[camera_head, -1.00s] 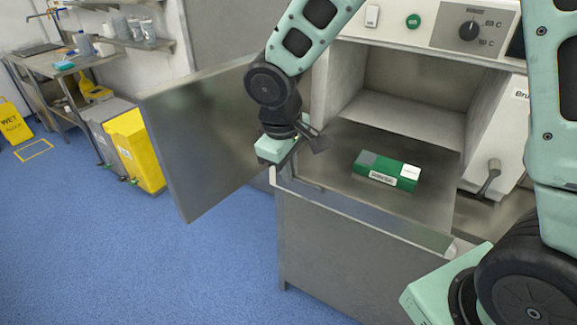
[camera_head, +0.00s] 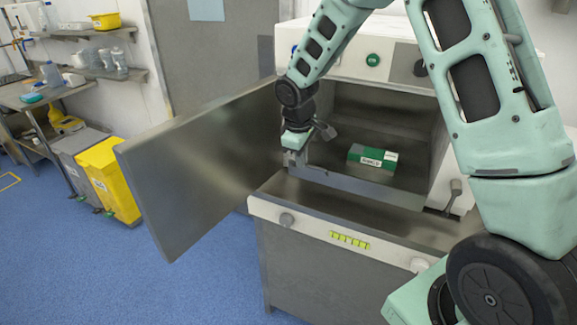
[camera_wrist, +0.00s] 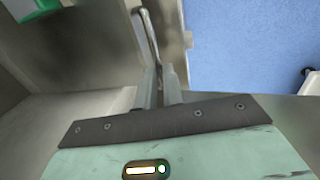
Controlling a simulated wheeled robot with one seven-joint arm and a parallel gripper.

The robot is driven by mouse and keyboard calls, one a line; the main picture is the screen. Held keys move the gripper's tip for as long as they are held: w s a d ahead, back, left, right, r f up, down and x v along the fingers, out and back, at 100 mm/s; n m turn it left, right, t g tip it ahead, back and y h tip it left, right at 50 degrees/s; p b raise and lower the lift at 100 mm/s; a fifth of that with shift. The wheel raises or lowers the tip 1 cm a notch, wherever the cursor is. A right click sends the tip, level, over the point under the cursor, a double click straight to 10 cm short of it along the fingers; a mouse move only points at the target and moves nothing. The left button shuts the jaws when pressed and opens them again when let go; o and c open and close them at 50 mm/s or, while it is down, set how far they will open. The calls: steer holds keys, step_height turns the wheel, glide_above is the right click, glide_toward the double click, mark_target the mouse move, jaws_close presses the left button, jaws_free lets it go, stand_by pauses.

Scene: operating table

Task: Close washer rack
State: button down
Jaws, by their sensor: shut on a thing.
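The metal washer rack (camera_head: 372,188) sits at the mouth of the washer chamber (camera_head: 385,110), its front edge near the opening. A green and white box (camera_head: 372,156) rests on it; a green corner shows in the wrist view (camera_wrist: 38,8). My gripper (camera_head: 293,160) is at the rack's front left corner. In the wrist view my gripper's fingers (camera_wrist: 160,88) are shut on the rack's rail (camera_wrist: 147,35). The washer door (camera_head: 205,160) stands wide open to the left. Part of the chamber is hidden behind my arm.
A lever (camera_head: 454,190) stands at the right. Yellow (camera_head: 108,180) and grey (camera_head: 76,165) bins stand at the left wall. Blue floor (camera_head: 190,270) is clear at front left.

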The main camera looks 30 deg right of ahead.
steer(key=p, duration=0.2)
glide_above(311, 163)
stand_by(0.3)
steer(key=c, duration=1.5)
jaws_free()
steer(key=a+r+b, duration=0.1)
steer(key=r, duration=0.4)
steer(key=s+r+b, duration=0.1)
steer(key=r, duration=0.5)
steer(key=s+a+r+b, duration=0.1)
steer(key=r, duration=0.5)
steer(key=shift+a+r+b, duration=0.1)
steer(key=shift+a+b, duration=0.25)
steer(key=shift+b, duration=0.05)
